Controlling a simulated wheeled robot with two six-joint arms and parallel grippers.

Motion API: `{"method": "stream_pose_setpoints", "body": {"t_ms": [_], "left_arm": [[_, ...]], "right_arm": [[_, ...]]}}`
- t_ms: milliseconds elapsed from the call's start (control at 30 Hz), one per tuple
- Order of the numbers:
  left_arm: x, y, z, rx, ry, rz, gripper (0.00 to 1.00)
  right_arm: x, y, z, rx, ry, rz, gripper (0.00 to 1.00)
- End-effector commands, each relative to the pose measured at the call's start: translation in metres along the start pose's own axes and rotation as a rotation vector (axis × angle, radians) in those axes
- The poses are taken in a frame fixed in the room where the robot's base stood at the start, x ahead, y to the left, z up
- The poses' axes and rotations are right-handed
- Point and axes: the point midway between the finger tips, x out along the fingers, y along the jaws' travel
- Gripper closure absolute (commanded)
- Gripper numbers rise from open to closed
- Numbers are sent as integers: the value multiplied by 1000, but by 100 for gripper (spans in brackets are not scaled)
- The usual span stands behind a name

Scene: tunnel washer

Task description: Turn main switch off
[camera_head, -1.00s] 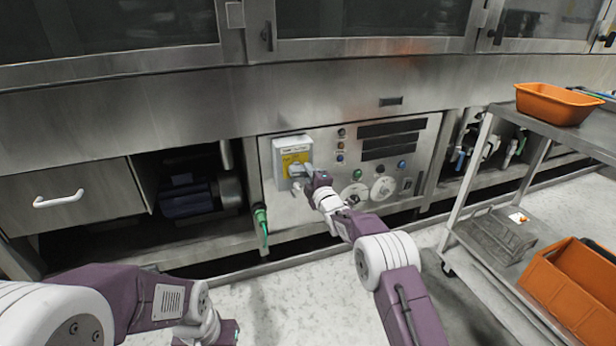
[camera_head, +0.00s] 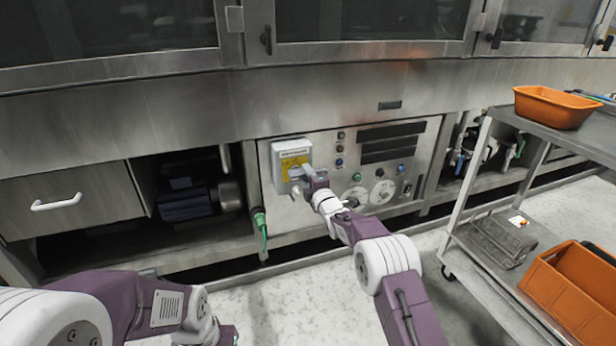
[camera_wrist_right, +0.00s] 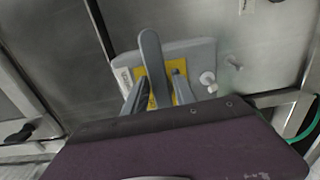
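The main switch (camera_head: 291,160) is a light grey box with a yellow plate, mounted at the upper left of the control panel. In the right wrist view its yellow plate (camera_wrist_right: 147,76) shows behind a long grey handle (camera_wrist_right: 152,55), which leans slightly left. My right gripper (camera_head: 302,178) is at the lower front of the switch. In the wrist view, its fingers (camera_wrist_right: 160,90) stand one on each side of the handle, very close to it; I cannot tell whether they press on it. My left gripper (camera_head: 228,336) is low at the bottom edge, cut off, away from the switch.
The control panel (camera_head: 325,200) carries lamps, round dials and dark display strips. A green connector (camera_head: 260,220) hangs left below the switch. A metal cart (camera_head: 478,180) with orange bins (camera_head: 555,107) stands at the right. The floor before the panel is clear.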

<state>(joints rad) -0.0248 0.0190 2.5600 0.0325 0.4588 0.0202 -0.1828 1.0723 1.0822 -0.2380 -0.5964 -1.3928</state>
Motion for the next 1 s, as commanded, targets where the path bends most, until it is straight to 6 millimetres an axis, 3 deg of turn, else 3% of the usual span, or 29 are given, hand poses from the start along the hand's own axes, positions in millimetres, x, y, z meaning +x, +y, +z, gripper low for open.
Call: {"method": "stream_pose_setpoints", "body": {"t_ms": [467, 867, 900, 1000], "left_arm": [[-6, 0, -1, 0, 0, 0, 64], [-38, 1, -4, 0, 0, 0, 64], [-22, 0, -3, 0, 1, 0, 64], [-12, 0, -1, 0, -1, 0, 64]], "right_arm": [[-8, 2, 0, 5, -1, -1, 56], [-70, 4, 0, 4, -1, -3, 56], [-75, -5, 0, 3, -1, 0, 56], [-85, -4, 0, 3, -1, 1, 56]]}}
